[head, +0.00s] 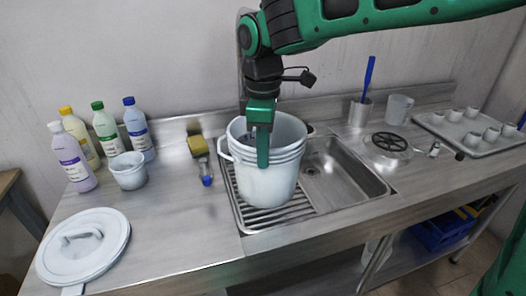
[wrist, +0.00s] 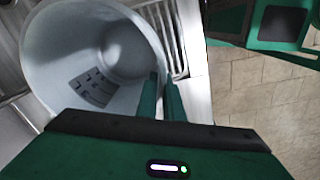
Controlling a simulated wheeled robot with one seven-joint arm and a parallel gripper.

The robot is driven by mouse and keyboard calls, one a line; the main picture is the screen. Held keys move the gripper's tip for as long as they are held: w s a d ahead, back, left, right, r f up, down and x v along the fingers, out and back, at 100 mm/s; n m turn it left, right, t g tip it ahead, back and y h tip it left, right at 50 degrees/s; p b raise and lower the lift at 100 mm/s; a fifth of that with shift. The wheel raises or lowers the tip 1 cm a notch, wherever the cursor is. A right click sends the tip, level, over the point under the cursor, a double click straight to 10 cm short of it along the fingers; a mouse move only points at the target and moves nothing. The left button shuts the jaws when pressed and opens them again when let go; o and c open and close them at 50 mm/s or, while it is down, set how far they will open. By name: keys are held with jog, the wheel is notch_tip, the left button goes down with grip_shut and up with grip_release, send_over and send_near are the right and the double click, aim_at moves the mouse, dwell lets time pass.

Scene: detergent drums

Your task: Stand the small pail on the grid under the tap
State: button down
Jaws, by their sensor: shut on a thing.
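A white pail (head: 265,178) with ridges below its rim is at the grid (head: 250,217), left of the sink basin. My gripper (head: 263,150) is shut on the pail's near wall at the rim. In the wrist view, my fingers (wrist: 161,98) straddle the wall of the pail (wrist: 110,50), whose inside looks empty with a dark printed scale. The pail looks upright. I cannot tell whether its base touches the grid. A grey upright pipe (head: 241,85), perhaps the tap, is mostly hidden behind my arm.
A smaller white tub (head: 128,172), several bottles (head: 106,130) and a white lid (head: 83,244) stand left. A sponge (head: 197,145) and brush (head: 205,173) lie beside the grid. The sink basin (head: 335,178) is right. A cup tray (head: 470,133) is far right.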

jog(key=c, duration=1.8)
grip_release()
